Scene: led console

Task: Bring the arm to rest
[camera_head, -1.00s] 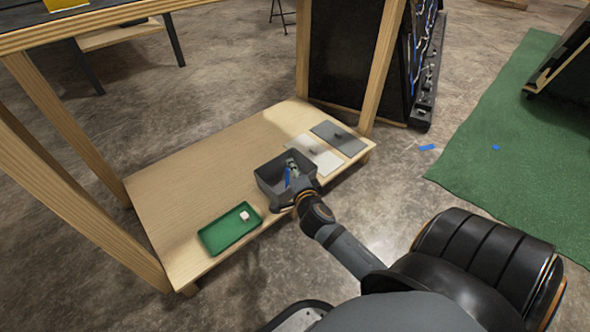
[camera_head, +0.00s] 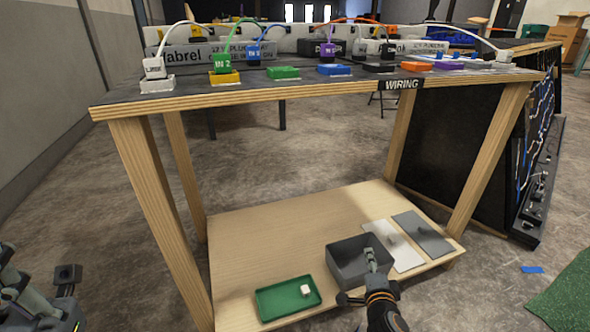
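My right gripper (camera_head: 372,268) reaches in from the bottom, at the front edge of the grey bin (camera_head: 345,268) on the low wooden shelf. Its fingers overlap the bin in the picture, and I cannot tell whether they are open or shut. I see nothing clearly held in them. Grey and dark parts of my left arm and gripper (camera_head: 66,280) show at the lower left, away from the shelf and cut off by the frame. Its finger state is unclear.
A green tray (camera_head: 270,306) with a small white cube (camera_head: 305,290) sits left of the bin. White (camera_head: 407,258) and grey (camera_head: 432,240) plates lie to its right. Above is a table marked WIRING (camera_head: 402,84) with coloured blocks and cables. Wooden posts flank the shelf.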

